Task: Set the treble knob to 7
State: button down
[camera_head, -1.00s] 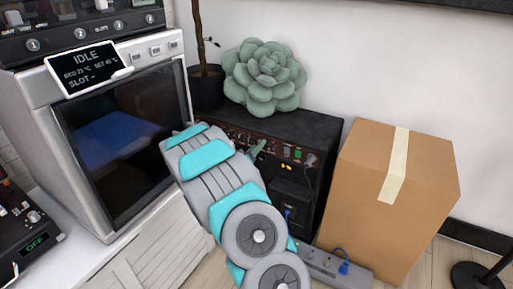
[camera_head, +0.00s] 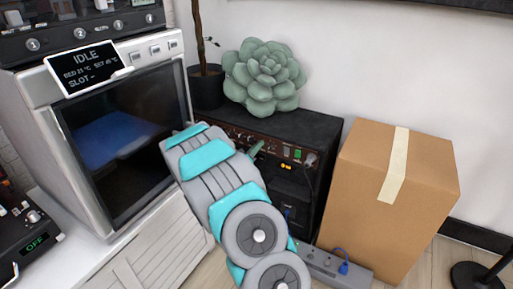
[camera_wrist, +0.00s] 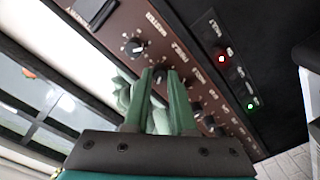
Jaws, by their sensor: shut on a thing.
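The black amplifier (camera_head: 315,128) stands against the wall, with a brown control panel (camera_head: 236,135) partly hidden by my arm. In the wrist view the panel (camera_wrist: 112,22) runs diagonally with a row of dark knobs. A knob with a white dial (camera_wrist: 134,46) sits at upper left, beside a label that seems to read MASTER. My gripper (camera_wrist: 160,73) has its green fingers closed around the knob after it in the row. The fingers hide most of that knob, and I cannot read its setting or label surely. In the head view only a green finger (camera_head: 256,148) shows.
A green succulent (camera_head: 263,77) and a dark plant pot (camera_head: 206,88) stand on the amplifier. A cardboard box (camera_head: 375,215) is to its right, and a power strip (camera_head: 335,266) lies on the floor. A machine reading IDLE (camera_head: 88,67) stands left. Red (camera_wrist: 222,54) and green (camera_wrist: 250,106) lamps glow.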

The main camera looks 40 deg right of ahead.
jog(key=shift+m, duration=0.3)
jog(key=shift+m+g+h+b, duration=0.3)
jog(key=shift+m+g+b, duration=0.1)
jog(key=shift+m+b, duration=7.4)
jog(key=shift+m+p, duration=0.95)
jog(key=shift+m, duration=0.25)
jog(key=c, duration=0.7)
grip_release()
jog(key=shift+c, duration=0.2)
jog(key=shift+a, duration=0.1)
